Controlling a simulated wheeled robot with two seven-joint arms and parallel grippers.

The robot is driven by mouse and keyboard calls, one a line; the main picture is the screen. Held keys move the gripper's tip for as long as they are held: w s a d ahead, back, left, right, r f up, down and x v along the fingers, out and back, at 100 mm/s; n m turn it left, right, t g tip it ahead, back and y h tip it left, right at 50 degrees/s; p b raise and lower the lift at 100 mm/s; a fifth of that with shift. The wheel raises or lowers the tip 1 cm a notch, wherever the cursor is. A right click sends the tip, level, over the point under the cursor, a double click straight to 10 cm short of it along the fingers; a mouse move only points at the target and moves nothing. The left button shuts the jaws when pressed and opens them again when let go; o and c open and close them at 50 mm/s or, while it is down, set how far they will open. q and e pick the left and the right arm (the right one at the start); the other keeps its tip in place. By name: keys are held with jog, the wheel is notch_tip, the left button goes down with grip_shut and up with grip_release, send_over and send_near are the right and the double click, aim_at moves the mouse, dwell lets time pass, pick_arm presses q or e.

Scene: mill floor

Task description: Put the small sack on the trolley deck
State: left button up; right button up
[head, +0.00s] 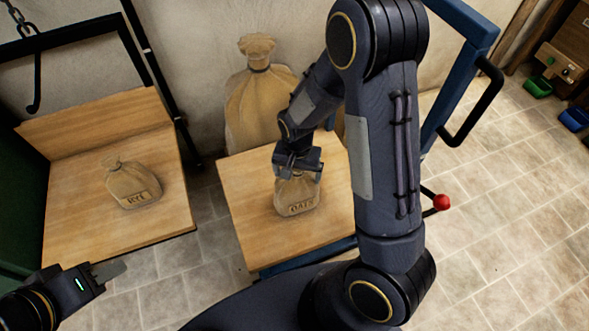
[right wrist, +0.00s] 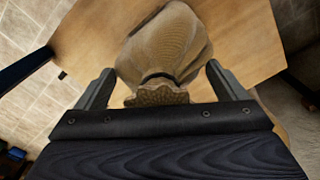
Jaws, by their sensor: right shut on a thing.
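A small tan sack marked OATS (head: 297,198) is upright over the wooden trolley deck (head: 247,235), which has a blue frame; I cannot tell whether its base touches the boards. My right gripper (head: 298,174) reaches down from above and is shut on this sack near its tied neck. In the right wrist view the sack (right wrist: 172,50) sits between the two fingers (right wrist: 160,88), its gathered top towards the palm. The gripper hides the sack's top in the head view. My left gripper (head: 108,271) is low at the left, away from the sacks; its finger gap is not clear.
A large tied sack (head: 256,95) stands behind the trolley against the wall. The trolley's blue upright (head: 450,80) and a red knob (head: 441,202) are at right.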

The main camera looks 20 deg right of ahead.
jog(key=shift+f, duration=0.65)
jog(key=shift+f, duration=0.2)
jog(key=o, duration=1.7)
jog(key=shift+o, duration=0.2)
jog(key=shift+r, duration=0.1)
